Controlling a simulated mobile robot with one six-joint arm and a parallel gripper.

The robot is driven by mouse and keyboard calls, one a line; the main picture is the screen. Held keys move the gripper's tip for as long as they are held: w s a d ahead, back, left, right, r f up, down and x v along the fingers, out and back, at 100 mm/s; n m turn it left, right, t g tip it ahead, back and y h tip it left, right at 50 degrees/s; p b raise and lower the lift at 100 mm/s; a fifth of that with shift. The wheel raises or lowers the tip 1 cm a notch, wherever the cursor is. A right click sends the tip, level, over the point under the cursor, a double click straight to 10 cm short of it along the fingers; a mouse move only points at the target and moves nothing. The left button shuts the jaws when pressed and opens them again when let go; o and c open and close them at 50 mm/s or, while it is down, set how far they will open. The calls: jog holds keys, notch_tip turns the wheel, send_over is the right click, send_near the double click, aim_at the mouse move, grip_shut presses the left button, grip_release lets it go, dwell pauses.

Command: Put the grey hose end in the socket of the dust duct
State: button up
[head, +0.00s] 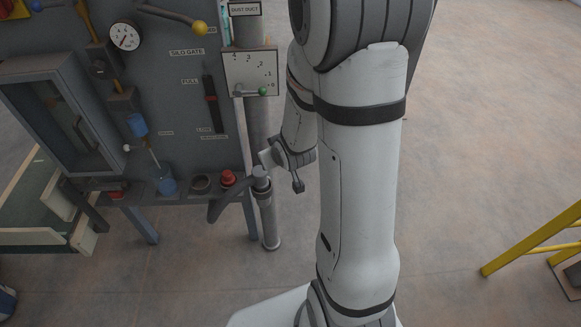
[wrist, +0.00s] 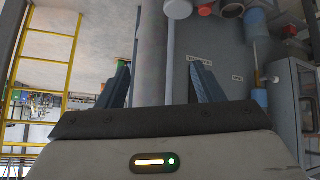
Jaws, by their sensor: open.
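The dust duct (head: 257,125) is a grey vertical pipe under the DUST DUCT sign in the head view. It also runs between my fingers in the wrist view (wrist: 152,45), apart from both. A round, light grey end (head: 261,173) tops an upright pipe near the shelf's right end; a similar round end shows at the wrist view's top edge (wrist: 178,8). It may be the hose end, but I cannot tell for sure. My gripper (head: 265,157) is open and empty, just above this end in the head view. I cannot make out the duct's socket.
A gauge plate with a green-knobbed lever (head: 262,91) is above my gripper. A yellow rail (head: 535,240) stands at the right; the floor between is clear.

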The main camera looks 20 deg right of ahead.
jog(key=s+a+r+g, duration=0.1)
jog(key=s+r+g, duration=0.1)
jog(key=s+r, duration=0.6)
jog(key=s+a+r+m+g, duration=0.1)
jog(key=s+a+r+g, duration=0.1)
jog(key=s+r, duration=0.7)
jog(key=s+g, duration=0.1)
jog(key=s, duration=0.2)
jog(key=shift+s+a+r+m, duration=0.3)
jog(key=shift+f+b, duration=0.55)
jog(key=shift+f, duration=0.1)
